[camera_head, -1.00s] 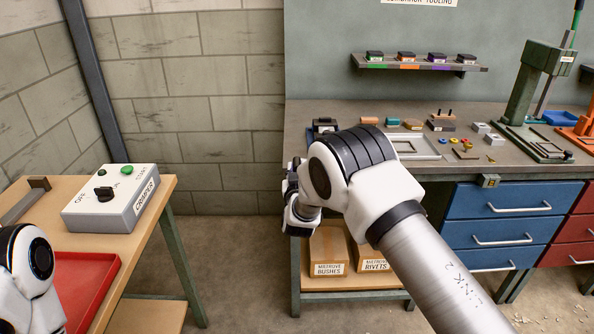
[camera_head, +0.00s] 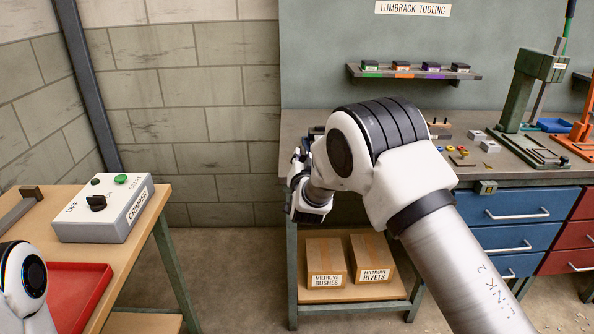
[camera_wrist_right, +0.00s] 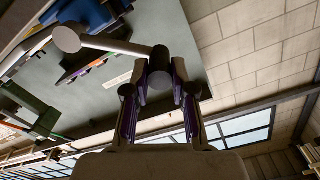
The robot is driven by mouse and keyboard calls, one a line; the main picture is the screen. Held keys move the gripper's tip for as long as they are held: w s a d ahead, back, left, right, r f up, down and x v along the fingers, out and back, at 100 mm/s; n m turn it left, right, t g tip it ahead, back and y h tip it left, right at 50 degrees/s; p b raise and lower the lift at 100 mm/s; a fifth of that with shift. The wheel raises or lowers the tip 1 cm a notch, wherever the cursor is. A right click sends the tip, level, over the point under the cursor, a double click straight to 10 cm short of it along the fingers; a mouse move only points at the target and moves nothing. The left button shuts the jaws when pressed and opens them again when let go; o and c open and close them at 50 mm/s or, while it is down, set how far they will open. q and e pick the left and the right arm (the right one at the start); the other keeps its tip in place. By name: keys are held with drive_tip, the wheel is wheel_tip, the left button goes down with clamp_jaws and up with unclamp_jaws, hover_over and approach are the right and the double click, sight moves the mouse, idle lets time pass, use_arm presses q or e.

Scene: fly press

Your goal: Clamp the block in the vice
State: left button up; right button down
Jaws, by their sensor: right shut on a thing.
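In the head view my right gripper (camera_head: 297,166) is at the left front edge of the workbench, mostly hidden behind its own wrist. In the right wrist view my right gripper (camera_wrist_right: 160,78) has its purple-lined fingers shut on the dark end of a bar with a round grey knob at its other end, apparently the vice handle (camera_wrist_right: 110,45). A blue part, probably the vice (camera_wrist_right: 92,12), shows above the bar. In the head view my arm hides nearly all of the vice. I cannot make out the block. My left gripper is out of view.
The workbench (camera_head: 290,125) has small parts and fixtures (camera_head: 480,143) to the right, with a green press (camera_head: 520,90) beyond. Boxes (camera_head: 325,262) stand on the shelf below. A side table at left holds a crimper control box (camera_head: 105,208) and a red tray (camera_head: 75,290).

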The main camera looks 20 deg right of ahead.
drive_tip(key=s+d+r+m+b, duration=0.2)
drive_tip(key=d+r+m+b, duration=0.1)
drive_tip(key=d+m+b, duration=0.7)
drive_tip(key=shift+s+r+m, duration=0.15)
drive_tip(key=shift+s+m, duration=0.25)
drive_tip(key=shift+m, duration=0.3)
drive_tip(key=shift+d+b, duration=0.15)
drive_tip(key=shift+b, duration=0.15)
drive_tip(key=c, duration=1)
unclamp_jaws()
drive_tip(key=shift+s+d, duration=0.1)
drive_tip(key=shift+o, duration=0.2)
drive_tip(key=shift+d, duration=0.1)
drive_tip(key=v, duration=1.2)
